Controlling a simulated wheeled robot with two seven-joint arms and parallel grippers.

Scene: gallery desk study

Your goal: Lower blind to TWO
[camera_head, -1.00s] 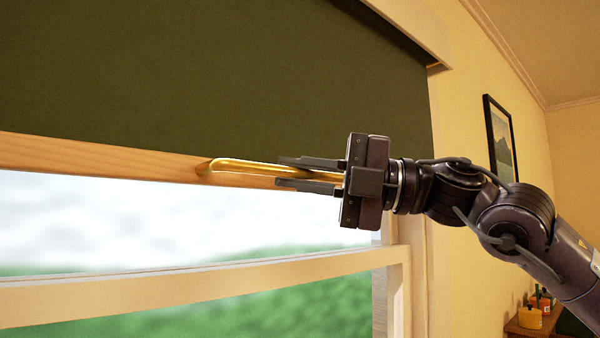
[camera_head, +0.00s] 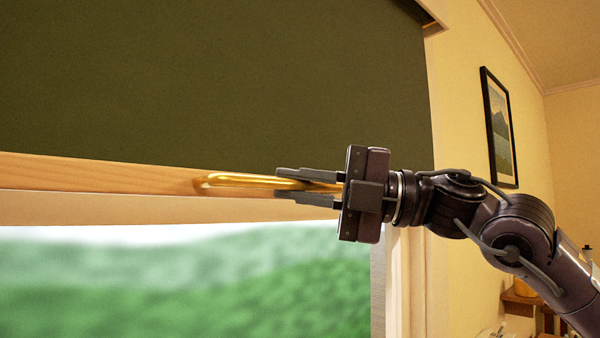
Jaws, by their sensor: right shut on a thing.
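The dark green blind (camera_head: 220,80) hangs over the upper part of the window. Its wooden bottom bar (camera_head: 100,178) carries a brass handle (camera_head: 235,181). My right gripper (camera_head: 290,184) comes in from the right and is shut on the brass handle, one finger above it and one below. The bar is now level with the window's pale cross rail (camera_head: 100,208), just above it in the picture. No mark reading TWO is visible. My left gripper is not in view.
The window frame's right side (camera_head: 412,280) stands just behind my right wrist. A framed picture (camera_head: 498,130) hangs on the right wall. A wooden shelf (camera_head: 522,302) with small items is at the lower right, partly behind my arm.

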